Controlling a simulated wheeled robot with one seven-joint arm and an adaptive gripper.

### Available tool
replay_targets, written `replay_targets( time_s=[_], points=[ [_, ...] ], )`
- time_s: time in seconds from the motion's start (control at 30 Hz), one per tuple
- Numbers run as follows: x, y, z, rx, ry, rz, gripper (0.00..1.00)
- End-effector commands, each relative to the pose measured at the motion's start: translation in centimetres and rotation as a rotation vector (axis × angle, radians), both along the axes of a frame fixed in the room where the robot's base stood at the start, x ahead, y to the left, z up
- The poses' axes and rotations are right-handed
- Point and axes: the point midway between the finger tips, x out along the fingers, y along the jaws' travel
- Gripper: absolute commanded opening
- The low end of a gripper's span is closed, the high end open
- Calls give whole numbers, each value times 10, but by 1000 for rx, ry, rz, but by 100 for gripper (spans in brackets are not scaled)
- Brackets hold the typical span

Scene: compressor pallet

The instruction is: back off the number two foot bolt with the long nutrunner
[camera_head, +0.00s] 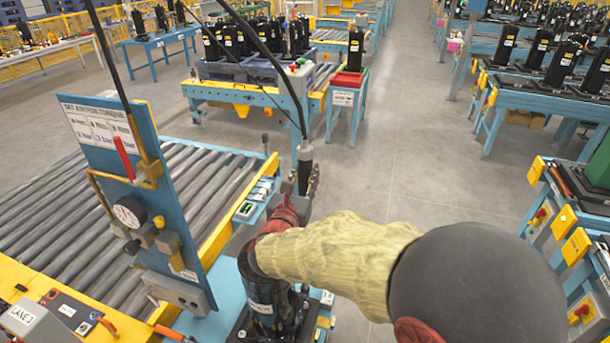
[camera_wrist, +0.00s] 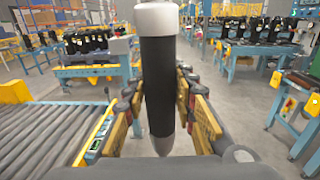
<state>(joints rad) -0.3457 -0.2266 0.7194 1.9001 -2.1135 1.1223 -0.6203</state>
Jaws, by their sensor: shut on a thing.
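My gripper (camera_head: 303,188) is shut on an upright nutrunner (camera_head: 305,158), above and beyond the near compressor. In the wrist view, the nutrunner (camera_wrist: 159,80) has a dark body, a pale top and a tapered lower end, with my gripper's fingers (camera_wrist: 162,108) on either side. A cable runs up from its top in the head view. The black compressor (camera_head: 262,300) stands on a dark base at bottom centre, partly covered by my arm. I cannot make out its numbered foot bolts. The nutrunner's lower tip is hidden in the head view.
A blue panel (camera_head: 112,140) with a gauge (camera_head: 129,212) and a torque sign stands at left beside the roller conveyor (camera_head: 60,200). A red-topped stand (camera_head: 347,95) and benches of black compressors lie beyond. The grey aisle floor (camera_head: 420,130) is clear.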

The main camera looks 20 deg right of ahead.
Motion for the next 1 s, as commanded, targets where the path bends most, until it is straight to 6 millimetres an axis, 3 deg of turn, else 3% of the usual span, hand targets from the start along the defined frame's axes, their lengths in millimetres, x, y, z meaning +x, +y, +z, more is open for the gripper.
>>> replay_targets(
  time_s=[0.53,1.0],
  points=[
    [0,0,-38,1,-5,-1,0],
    [0,0,-42,0,-6,-1,0]
  ],
)
